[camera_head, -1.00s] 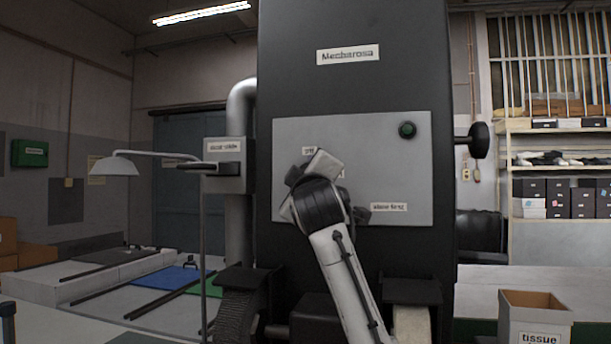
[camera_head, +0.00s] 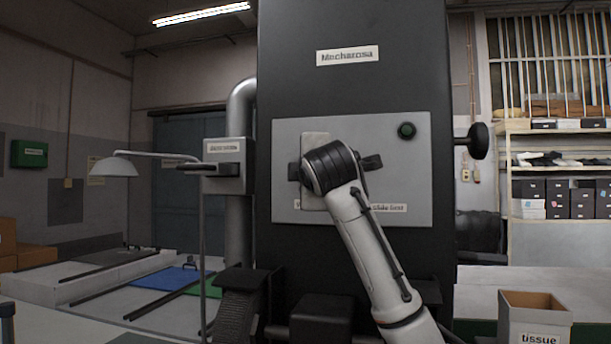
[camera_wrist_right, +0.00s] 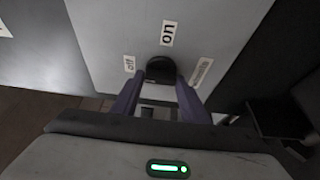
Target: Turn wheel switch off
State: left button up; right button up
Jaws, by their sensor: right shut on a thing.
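The wheel switch (camera_wrist_right: 161,70) is a small dark round knob on the machine's grey panel (camera_head: 395,165). In the right wrist view it sits between the tips of my right gripper (camera_wrist_right: 158,92), which is shut on it. An "on" label (camera_wrist_right: 168,33) is above the knob in that view, an "off" label (camera_wrist_right: 129,64) to its left, and a further label to its right. In the head view my right wrist and forearm cover the switch and the fingers. My left gripper is not in view.
A green round button (camera_head: 407,130) is at the panel's upper right. A black knob (camera_head: 477,140) sticks out from the machine's right side. A lever box (camera_head: 225,165) is at its left. A tissue box (camera_head: 535,318) stands at lower right.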

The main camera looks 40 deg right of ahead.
dwell(0.4)
jog(key=o, duration=1)
jog(key=b+v, duration=0.3)
jog(key=v, duration=0.7)
jog(key=shift+s+a, duration=0.1)
jog(key=shift+s, duration=0.05)
